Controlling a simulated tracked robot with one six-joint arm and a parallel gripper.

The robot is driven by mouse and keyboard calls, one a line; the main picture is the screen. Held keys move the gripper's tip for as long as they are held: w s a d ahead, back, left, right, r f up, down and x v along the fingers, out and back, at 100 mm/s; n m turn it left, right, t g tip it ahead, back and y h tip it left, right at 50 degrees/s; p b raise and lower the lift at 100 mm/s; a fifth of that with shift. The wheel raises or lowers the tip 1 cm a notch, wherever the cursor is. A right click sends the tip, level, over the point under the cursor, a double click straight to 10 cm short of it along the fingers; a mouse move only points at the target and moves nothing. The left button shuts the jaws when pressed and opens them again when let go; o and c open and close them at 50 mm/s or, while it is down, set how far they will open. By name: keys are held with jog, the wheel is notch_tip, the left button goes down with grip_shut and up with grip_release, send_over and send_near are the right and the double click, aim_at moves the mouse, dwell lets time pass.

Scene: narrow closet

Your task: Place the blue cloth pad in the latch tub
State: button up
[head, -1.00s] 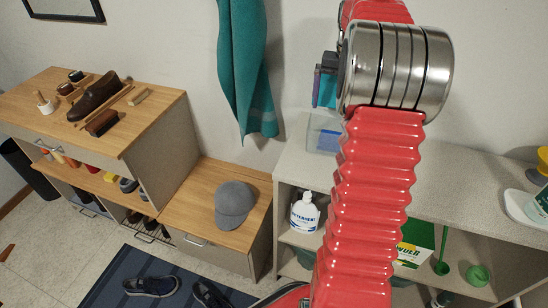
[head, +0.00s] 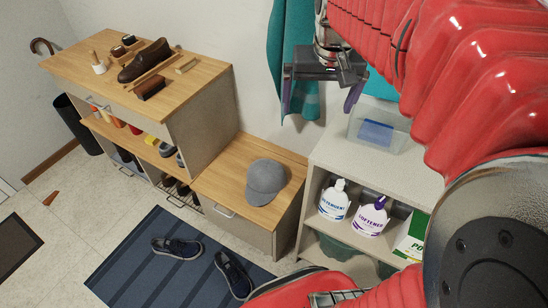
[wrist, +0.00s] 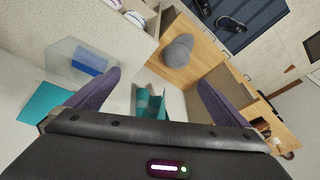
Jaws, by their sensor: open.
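A clear tub (head: 401,143) stands on top of the pale shelf unit, right of centre in the head view. A flat blue pad (head: 377,133) shows through its clear wall and appears to lie inside. In the wrist view the tub (wrist: 59,51) and the blue pad (wrist: 90,61) are at the upper left, beyond my left-hand finger. My gripper (head: 320,101) is open, fingers pointing down, above and left of the tub and apart from it. Whether the pad touches the tub floor cannot be told.
A teal towel (head: 292,60) hangs on the wall behind my gripper. A grey cap (head: 266,181) sits on the low wooden cabinet. White bottles (head: 335,201) stand on the shelf below the tub. A brown shoe (head: 145,62) and brushes lie on the wooden bench.

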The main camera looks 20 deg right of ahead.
jog(key=s+a+f+n+t+y, duration=0.1)
jog(key=s+a+f+n, duration=0.3)
jog(key=s+a, duration=0.8)
jog(key=shift+s+a+f+t, duration=0.2)
jog(key=shift+a+f+t, duration=0.25)
jog(key=shift+a+t, duration=0.45)
